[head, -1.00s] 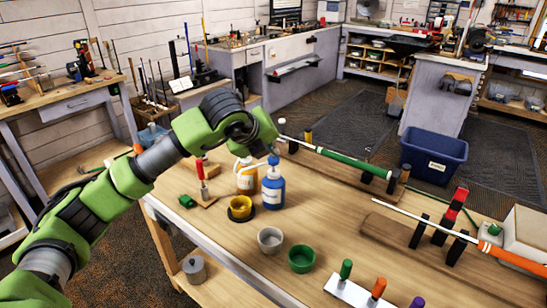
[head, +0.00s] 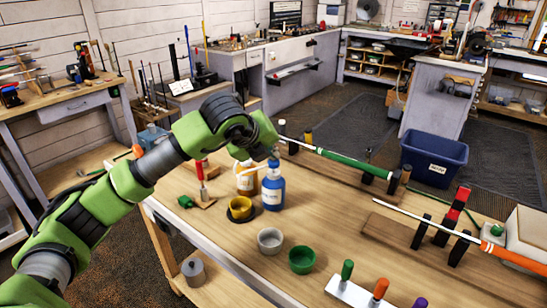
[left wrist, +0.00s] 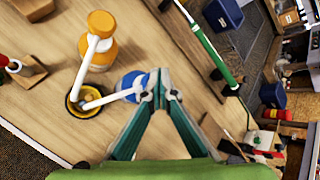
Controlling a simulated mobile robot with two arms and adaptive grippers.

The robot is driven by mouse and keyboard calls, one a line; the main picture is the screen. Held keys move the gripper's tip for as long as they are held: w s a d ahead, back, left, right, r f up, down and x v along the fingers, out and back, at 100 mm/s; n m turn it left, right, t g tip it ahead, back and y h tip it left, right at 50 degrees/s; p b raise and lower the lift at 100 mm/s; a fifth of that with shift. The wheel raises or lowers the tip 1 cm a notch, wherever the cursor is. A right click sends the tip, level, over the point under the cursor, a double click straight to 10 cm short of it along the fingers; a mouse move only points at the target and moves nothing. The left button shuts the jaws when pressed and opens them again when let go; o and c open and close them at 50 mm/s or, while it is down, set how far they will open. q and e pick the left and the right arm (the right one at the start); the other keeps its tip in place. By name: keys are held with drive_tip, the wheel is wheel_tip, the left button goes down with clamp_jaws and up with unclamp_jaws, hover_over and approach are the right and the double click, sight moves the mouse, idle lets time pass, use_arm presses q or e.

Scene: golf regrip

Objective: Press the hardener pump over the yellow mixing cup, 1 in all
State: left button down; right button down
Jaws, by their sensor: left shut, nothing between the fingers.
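The blue pump bottle (head: 272,190) stands on the bench; which bottle holds hardener I cannot read. Its white spout (left wrist: 112,97) reaches over the yellow mixing cup (head: 240,206), which sits on a black base. The amber bottle (head: 246,178) with an orange cap (left wrist: 101,23) stands beside it, and its spout also points to the cup. My left gripper (left wrist: 163,76) is shut and empty, fingertips right by the top of the blue bottle's pump. I cannot tell whether they touch it. In the head view my forearm hides most of the gripper. My right gripper is not in view.
A grey cup (head: 270,240) and a green cup (head: 302,259) stand in front of the bottles. A club with a green grip (head: 342,162) lies behind to the right. A red-handled tool (head: 202,180) stands left of the amber bottle.

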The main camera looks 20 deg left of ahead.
use_arm(q)
drive_tip(key=shift+s+f, duration=0.1)
drive_tip(key=shift+f, duration=0.1)
drive_tip(key=shift+r+p, duration=0.6)
drive_tip(key=shift+r, duration=0.9)
drive_tip(key=shift+w+r, duration=0.2)
drive_tip(key=shift+r, duration=0.05)
wheel_tip(320, 180, up, 4)
drive_tip(key=shift+r+p, duration=0.2)
drive_tip(key=shift+p, duration=0.8)
